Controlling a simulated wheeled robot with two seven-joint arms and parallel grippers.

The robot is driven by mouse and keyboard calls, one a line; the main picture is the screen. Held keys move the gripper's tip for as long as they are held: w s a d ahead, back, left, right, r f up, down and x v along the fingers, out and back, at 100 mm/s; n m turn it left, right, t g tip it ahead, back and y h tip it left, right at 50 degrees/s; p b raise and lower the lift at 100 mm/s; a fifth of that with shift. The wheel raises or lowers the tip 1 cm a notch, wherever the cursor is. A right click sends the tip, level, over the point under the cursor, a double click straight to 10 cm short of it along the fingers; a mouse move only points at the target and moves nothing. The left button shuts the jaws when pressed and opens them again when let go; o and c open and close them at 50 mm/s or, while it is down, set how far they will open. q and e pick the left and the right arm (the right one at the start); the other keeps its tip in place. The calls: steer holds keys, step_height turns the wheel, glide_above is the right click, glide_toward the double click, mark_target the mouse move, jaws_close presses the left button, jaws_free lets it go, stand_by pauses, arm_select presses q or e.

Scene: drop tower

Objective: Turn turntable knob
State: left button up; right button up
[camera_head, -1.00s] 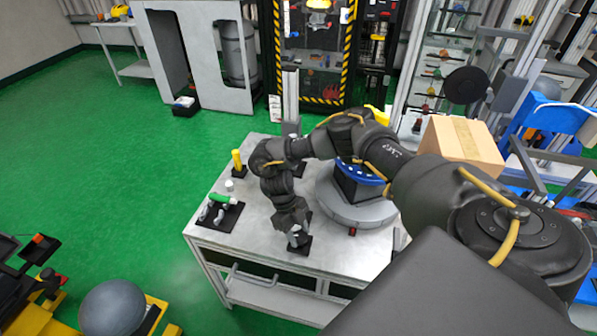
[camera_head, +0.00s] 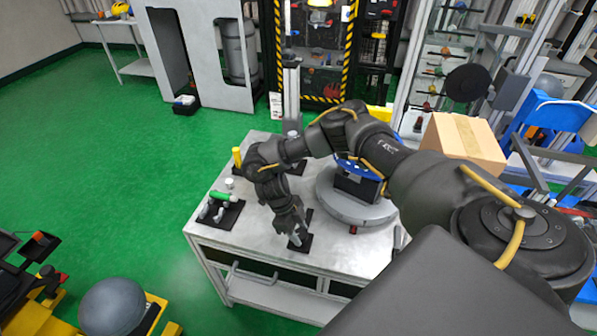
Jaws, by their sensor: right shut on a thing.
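My right gripper (camera_head: 297,238) points down at the front edge of the metal table, over a small black base plate (camera_head: 305,244). It is shut on the knob there, which its fingers mostly hide. The round grey turntable (camera_head: 345,208) lies on the table to the right of the gripper. A black box with a blue top (camera_head: 358,180) stands on the turntable, partly behind my right arm. My left gripper is not in view.
The metal table (camera_head: 262,238) also bears a black plate with a green-handled part (camera_head: 221,197), a white knob (camera_head: 229,183) and a yellow cylinder (camera_head: 237,157). A cardboard box (camera_head: 463,142) stands to the right. Green floor (camera_head: 120,190) is open at left.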

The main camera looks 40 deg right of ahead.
steer(key=shift+s+f+n, duration=0.1)
steer(key=shift+n, duration=0.6)
stand_by(1.1)
steer(key=o, duration=0.9)
steer(key=shift+o, duration=0.2)
steer(key=shift+t, duration=0.3)
steer(key=b+v, duration=0.1)
steer(key=v, duration=1)
steer(key=shift+a, duration=0.15)
steer(key=shift+f, duration=0.1)
